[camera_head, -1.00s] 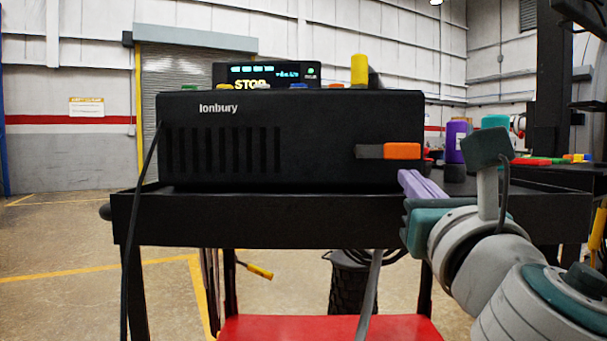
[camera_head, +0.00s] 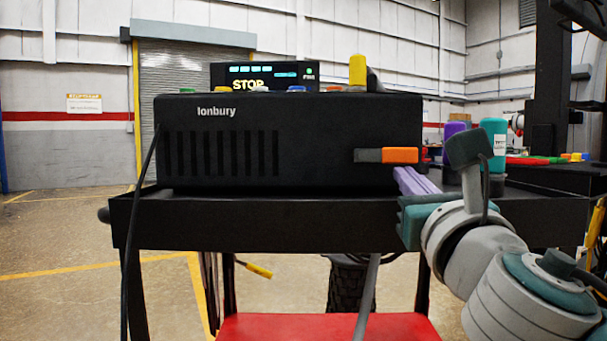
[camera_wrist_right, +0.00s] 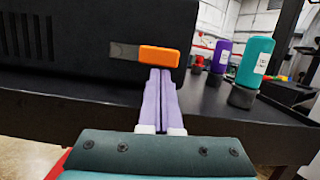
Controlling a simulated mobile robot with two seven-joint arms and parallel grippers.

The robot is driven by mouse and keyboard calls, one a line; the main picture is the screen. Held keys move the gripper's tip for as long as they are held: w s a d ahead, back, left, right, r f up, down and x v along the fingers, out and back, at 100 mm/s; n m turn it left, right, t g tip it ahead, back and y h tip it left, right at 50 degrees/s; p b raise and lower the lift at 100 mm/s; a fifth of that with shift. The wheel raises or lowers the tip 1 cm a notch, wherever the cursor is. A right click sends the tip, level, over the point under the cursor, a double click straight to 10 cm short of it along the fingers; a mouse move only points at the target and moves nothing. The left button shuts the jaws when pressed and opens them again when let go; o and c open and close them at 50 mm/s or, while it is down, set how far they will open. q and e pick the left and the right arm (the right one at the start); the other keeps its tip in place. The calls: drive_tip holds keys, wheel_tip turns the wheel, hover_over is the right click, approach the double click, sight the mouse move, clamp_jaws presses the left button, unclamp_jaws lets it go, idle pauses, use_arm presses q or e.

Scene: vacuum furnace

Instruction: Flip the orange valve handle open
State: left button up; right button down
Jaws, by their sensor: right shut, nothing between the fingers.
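The orange valve handle (camera_head: 399,155) sits on the lower right of the black Ionbury box's front, at the right end of a grey strip (camera_head: 368,155). It lies horizontal. In the right wrist view the orange handle (camera_wrist_right: 159,56) is straight ahead, just beyond the fingertips. My right gripper (camera_head: 405,174) has purple fingers and is shut and empty. Its tips (camera_wrist_right: 160,72) are just below the handle; whether they touch it I cannot tell. My left gripper is not in view.
The black box (camera_head: 320,130) stands on a black cart top (camera_head: 270,208) with a raised rim. To its right are a teal bottle (camera_wrist_right: 250,70) and a purple bottle (camera_wrist_right: 220,56). A yellow cylinder (camera_head: 357,70) stands behind the box top. A red lower shelf (camera_head: 320,327) is below.

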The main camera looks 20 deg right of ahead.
sight(391, 111)
drive_tip(key=shift+r, duration=0.1)
drive_tip(key=shift+s+d+r+n+y+p, duration=0.15)
drive_tip(key=shift+r+n+y+p, duration=0.25)
drive_tip(key=shift+n+p, duration=0.8)
wheel_tip(391, 111, up, 4)
drive_tip(key=n+y+p, duration=0.1)
drive_tip(key=n+p, duration=0.3)
drive_tip(key=p, duration=0.1)
drive_tip(key=n+y+p, duration=0.1)
drive_tip(key=n+p, duration=0.2)
drive_tip(key=p, duration=0.3)
drive_tip(key=shift+d+r+n+y+p, duration=0.1)
drive_tip(key=shift+r+n+y+p, duration=0.1)
drive_tip(key=shift+n+y+p, duration=0.15)
drive_tip(key=shift+w+a+r+n+g+y+p, duration=0.25)
drive_tip(key=shift+a+r+n+p, duration=0.25)
drive_tip(key=shift+n+p, duration=1.3)
drive_tip(key=shift+w+a+r+n+g+y+p, duration=0.2)
drive_tip(key=shift+a+r+n+p, duration=0.3)
drive_tip(key=shift+n+p, duration=1.3)
drive_tip(key=shift+w+a+r+n+g+y+p, duration=0.35)
drive_tip(key=shift+n+p, duration=0.5)
drive_tip(key=shift+p, duration=1.9)
drive_tip(key=shift+s+a+r, duration=0.1)
drive_tip(key=shift+s+r, duration=0.05)
